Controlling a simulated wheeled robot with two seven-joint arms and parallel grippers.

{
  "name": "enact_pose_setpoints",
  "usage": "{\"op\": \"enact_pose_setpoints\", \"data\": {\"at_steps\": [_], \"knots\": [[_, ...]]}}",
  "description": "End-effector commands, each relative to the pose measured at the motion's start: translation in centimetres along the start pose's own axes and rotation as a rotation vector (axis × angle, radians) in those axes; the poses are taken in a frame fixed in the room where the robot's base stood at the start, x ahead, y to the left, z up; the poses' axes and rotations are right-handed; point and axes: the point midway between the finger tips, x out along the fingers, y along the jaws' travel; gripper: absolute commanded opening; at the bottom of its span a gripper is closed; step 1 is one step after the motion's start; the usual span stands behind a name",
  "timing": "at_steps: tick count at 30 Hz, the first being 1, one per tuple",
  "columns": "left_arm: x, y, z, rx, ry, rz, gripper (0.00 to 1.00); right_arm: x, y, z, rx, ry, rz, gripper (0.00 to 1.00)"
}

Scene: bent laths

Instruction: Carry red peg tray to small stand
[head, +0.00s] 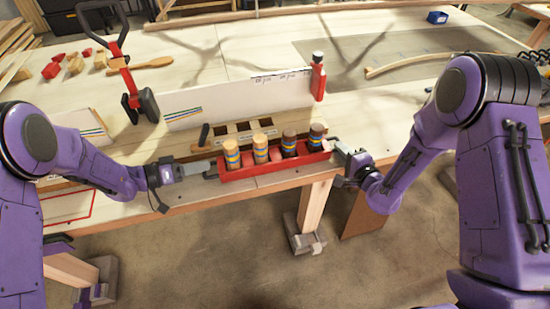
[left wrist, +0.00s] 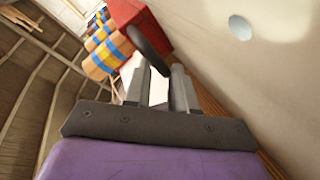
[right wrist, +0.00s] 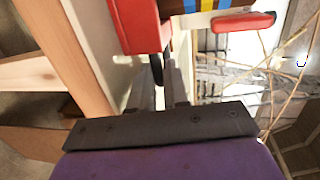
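The red peg tray (head: 262,182) is long and narrow and looks about level at the bench's front edge. It holds several upright pegs, tan ones (head: 232,154) and dark brown ones (head: 289,145) with coloured bands. My left gripper (head: 212,173) is at its left end, fingers around a dark handle (left wrist: 150,45). My right gripper (head: 338,155) is at its right end, its fingers closed around the other dark handle (right wrist: 157,70). I cannot tell whether the tray touches the bench. A low wooden frame (head: 222,141) with dark slots stands just behind it, possibly the small stand.
A white panel (head: 235,101) stands behind the frame, with a red clamp-like piece (head: 318,77) at its right end. A red and black tool (head: 127,75) stands at back left near red and wooden blocks (head: 75,65). The bench top (head: 380,110) is clear at right.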

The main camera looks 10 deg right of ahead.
Motion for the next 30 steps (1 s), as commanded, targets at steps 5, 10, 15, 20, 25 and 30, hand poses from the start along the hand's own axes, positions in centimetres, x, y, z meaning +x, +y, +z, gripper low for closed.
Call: {"op": "enact_pose_setpoints", "data": {"at_steps": [5, 10, 15, 20, 25, 30], "knots": [[-0.1, 0.0, 0.0, 0.003, -0.001, -0.002, 0.00, 0.0, -0.2, -0.1, 0.001, 0.001, -0.002, 0.00], [-0.5, 0.8, -0.9, 0.004, -0.002, -0.003, 0.00, -0.3, -1.4, -0.1, 0.001, 0.002, -0.002, 0.00], [-1.2, 2.4, -2.6, 0.004, -0.002, -0.003, 0.00, -0.8, -3.7, -0.1, 0.002, 0.003, -0.003, 0.00], [-1.6, 3.4, -3.6, 0.004, -0.002, -0.003, 0.00, -1.2, -5.1, -0.1, 0.002, 0.004, -0.002, 0.00], [-1.5, 3.3, -3.5, 0.004, -0.002, -0.003, 0.00, -1.1, -5.0, -0.1, 0.002, 0.004, -0.002, 0.00], [-1.5, 3.2, -3.4, 0.005, -0.002, -0.003, 0.00, -1.1, -5.0, -0.1, 0.002, 0.005, -0.003, 0.00]]}}
